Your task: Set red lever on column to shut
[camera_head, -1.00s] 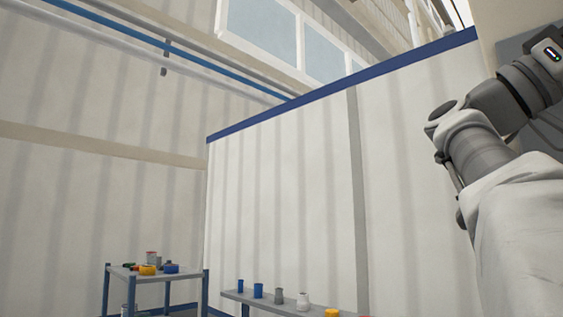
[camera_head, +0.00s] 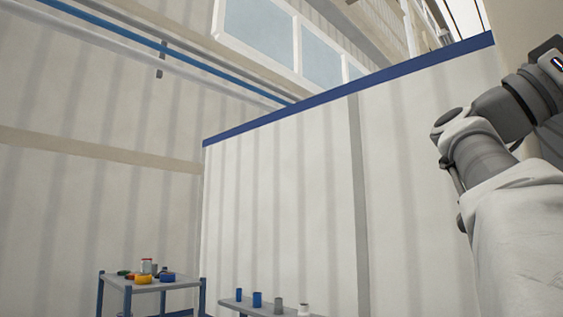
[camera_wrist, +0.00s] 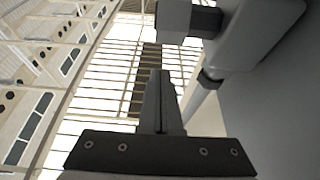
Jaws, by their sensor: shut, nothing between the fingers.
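My gripper (camera_wrist: 160,100) shows in the wrist view with its dark fingers together and nothing between them. It points toward a bright gridded roof or window area. In the head view my arm is at the right edge, and its gripper is not visible there. The red lever is in neither view, and I cannot make out a column that carries it.
A blue-legged cart (camera_head: 178,285) with tape rolls and cans stands at lower left. Beside it a low shelf (camera_head: 232,303) holds blue and grey cups. A white partition (camera_head: 280,200) with a blue top edge spans the middle. Large grey parts fill the wrist view's right side.

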